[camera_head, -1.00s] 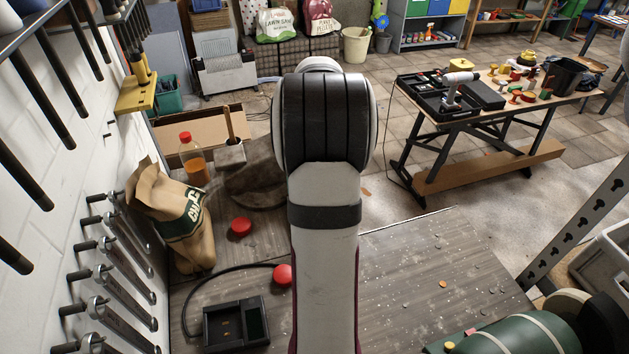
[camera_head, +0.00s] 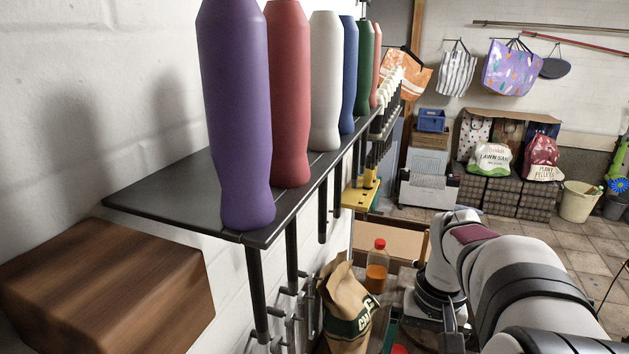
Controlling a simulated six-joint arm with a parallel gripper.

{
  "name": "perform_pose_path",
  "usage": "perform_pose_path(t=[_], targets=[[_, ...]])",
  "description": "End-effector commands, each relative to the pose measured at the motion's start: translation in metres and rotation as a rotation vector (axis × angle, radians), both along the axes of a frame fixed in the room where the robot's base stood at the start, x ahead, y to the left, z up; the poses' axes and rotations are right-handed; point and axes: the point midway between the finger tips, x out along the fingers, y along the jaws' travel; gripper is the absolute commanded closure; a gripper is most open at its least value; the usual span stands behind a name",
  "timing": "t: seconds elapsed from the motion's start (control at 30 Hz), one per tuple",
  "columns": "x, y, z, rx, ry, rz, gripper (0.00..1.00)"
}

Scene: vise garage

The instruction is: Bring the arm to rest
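My arm (camera_head: 525,285) fills the lower right of the head view, with white links and dark bands. It bends from a joint near the picture's middle right toward the bottom right corner. I cannot make out the gripper or its fingertips, so its state and anything in it are hidden.
A dark wall rack (camera_head: 165,200) at the left holds a row of coloured tool handles, the nearest a purple handle (camera_head: 238,120). A brown wooden block (camera_head: 110,290) is at the lower left. A paper bag (camera_head: 345,305) and an orange bottle (camera_head: 377,270) stand left of my arm.

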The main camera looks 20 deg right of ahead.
Motion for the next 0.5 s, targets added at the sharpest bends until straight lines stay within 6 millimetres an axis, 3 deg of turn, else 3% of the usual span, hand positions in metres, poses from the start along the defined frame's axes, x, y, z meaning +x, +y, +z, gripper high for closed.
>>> perform_pose_path(t=[0.03,0.1,0.2,0.3,0.4,0.5], targets=[[-0.001,0.051,0.007,0.011,-0.008,0.048,0.00],[-0.018,0.120,0.009,0.038,-0.009,0.096,0.00],[-0.060,0.190,0.001,0.075,0.000,0.153,0.00],[-0.098,0.227,-0.011,0.100,0.015,0.192,0.00],[-0.118,0.240,-0.018,0.112,0.025,0.207,0.00],[-0.122,0.242,-0.020,0.114,0.030,0.208,0.00]])
